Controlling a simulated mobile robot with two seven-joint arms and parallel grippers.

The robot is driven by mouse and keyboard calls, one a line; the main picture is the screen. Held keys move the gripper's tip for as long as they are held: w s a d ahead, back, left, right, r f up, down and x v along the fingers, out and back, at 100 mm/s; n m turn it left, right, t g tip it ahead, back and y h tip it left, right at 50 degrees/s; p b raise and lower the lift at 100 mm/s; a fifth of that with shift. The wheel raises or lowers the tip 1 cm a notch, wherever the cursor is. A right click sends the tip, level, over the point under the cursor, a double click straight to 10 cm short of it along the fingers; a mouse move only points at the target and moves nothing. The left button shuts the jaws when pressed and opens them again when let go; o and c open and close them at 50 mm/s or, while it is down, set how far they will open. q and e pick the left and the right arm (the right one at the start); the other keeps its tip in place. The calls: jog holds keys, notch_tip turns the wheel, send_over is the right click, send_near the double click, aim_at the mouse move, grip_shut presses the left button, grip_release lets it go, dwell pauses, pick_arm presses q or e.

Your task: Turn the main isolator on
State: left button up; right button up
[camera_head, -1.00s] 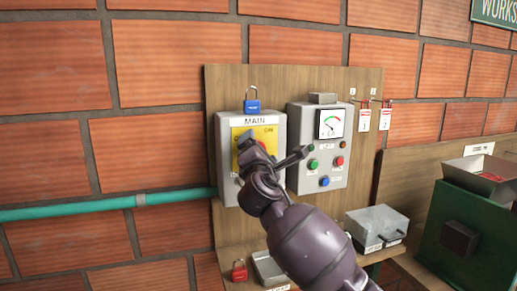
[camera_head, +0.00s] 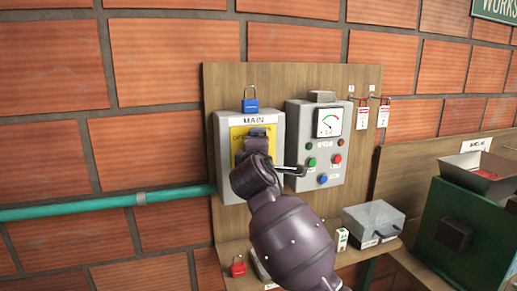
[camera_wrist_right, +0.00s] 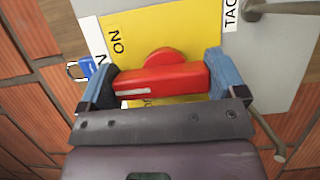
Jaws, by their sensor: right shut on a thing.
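The main isolator is a grey box (camera_head: 225,170) marked MAIN, with a yellow plate (camera_head: 237,133) lettered OFF and ON, on a wooden board. My right gripper (camera_head: 258,134) is in front of the plate and hides the handle in the head view. In the right wrist view the red handle (camera_wrist_right: 160,80) lies across the picture between the blue-grey fingertips of my right gripper (camera_wrist_right: 160,85), which is shut on it. The ON lettering (camera_wrist_right: 117,42) shows at upper left there. My left gripper is not in view.
A blue padlock (camera_head: 250,106) hangs above the isolator. A control box (camera_head: 296,130) with buttons and a gauge is close on the right. Red tags (camera_head: 363,116) hang further right. A red padlock (camera_head: 238,267) and a grey box (camera_head: 372,220) sit on the shelf below.

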dwell(0.5)
jog(key=o, duration=0.6)
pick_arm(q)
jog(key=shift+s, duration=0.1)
pick_arm(e)
jog(key=shift+o, duration=0.2)
